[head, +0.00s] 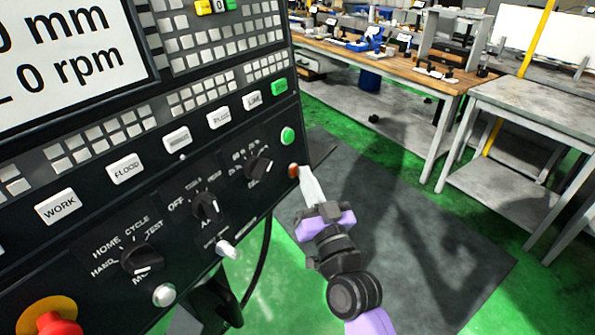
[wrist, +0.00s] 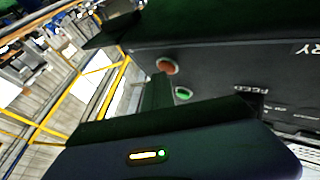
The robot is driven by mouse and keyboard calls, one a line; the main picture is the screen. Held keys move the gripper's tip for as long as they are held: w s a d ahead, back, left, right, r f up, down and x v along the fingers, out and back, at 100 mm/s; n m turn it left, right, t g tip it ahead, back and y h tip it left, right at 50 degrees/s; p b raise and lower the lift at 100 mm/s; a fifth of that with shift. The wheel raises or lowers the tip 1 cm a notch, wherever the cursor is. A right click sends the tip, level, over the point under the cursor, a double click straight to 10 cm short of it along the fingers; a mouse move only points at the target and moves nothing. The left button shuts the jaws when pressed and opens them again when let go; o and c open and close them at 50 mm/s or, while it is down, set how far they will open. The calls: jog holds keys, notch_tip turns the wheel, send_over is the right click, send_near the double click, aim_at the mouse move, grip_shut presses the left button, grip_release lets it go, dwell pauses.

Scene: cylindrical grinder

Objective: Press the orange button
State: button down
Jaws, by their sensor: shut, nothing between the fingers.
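The orange button (head: 294,171) is a small round button at the right edge of the black control panel, just below a round green button (head: 287,136). In the wrist view the orange button (wrist: 167,68) shows as a reddish-orange disc, with the green button (wrist: 183,93) near it. My gripper (head: 306,172) is shut and empty. Its pale fingertips are right beside the orange button, partly over its right side in the head view. In the wrist view the fingers (wrist: 158,90) end just short of the orange disc. I cannot tell whether they touch it.
The black control panel (head: 110,221) fills the left side, with rotary knobs, white keys and a red emergency stop (head: 57,322) at the lower left. A wooden workbench (head: 400,68) and a grey table (head: 545,105) stand farther back. The floor mat right of the panel is clear.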

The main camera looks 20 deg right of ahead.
jog(key=shift+s, duration=0.1)
jog(key=shift+s+d+r+b, duration=0.1)
jog(key=shift+s+d+b, duration=0.4)
jog(key=shift+s+b, duration=0.05)
jog(key=shift+s+d+r+b, duration=0.25)
jog(key=shift+s+d+b, duration=0.6)
jog(key=shift+s, duration=0.1)
jog(key=shift+s+d+r+b, duration=0.2)
jog(key=shift+s+d+b, duration=0.55)
jog(key=shift+s+b, duration=0.15)
